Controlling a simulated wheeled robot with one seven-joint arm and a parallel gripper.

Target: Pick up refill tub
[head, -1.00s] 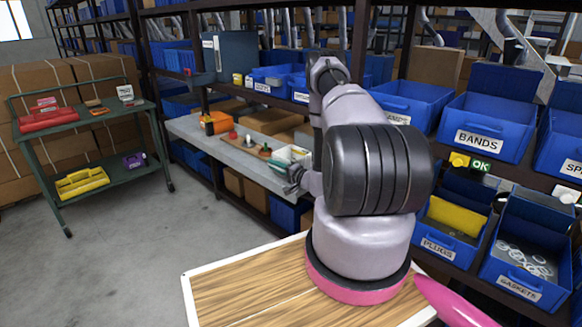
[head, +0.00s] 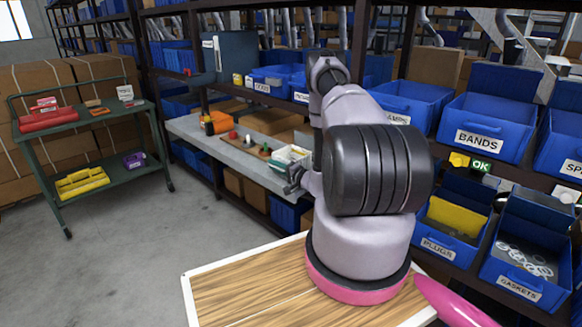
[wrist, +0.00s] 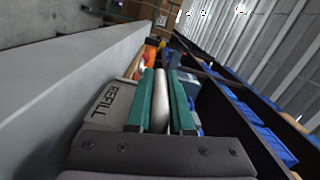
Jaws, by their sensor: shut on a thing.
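The refill tub (head: 293,153) is a pale box at the near right end of the grey workbench in the head view. In the wrist view the tub (wrist: 108,103) shows a pale side lettered REFILL. My gripper's two green fingers (wrist: 163,88) are shut on a narrow white part beside that side; I cannot tell if this part is a rim or a handle. In the head view my gripper (head: 292,178) is at the tub's near side, its fingers hard to make out. I cannot tell whether the tub is clear of the bench.
The grey bench (head: 205,140) also holds an orange container (head: 216,123) and a wooden board (head: 246,147) with small coloured pieces. Blue bins stand on the shelves behind and to the right. A green cart (head: 110,125) stands at left, with open floor between.

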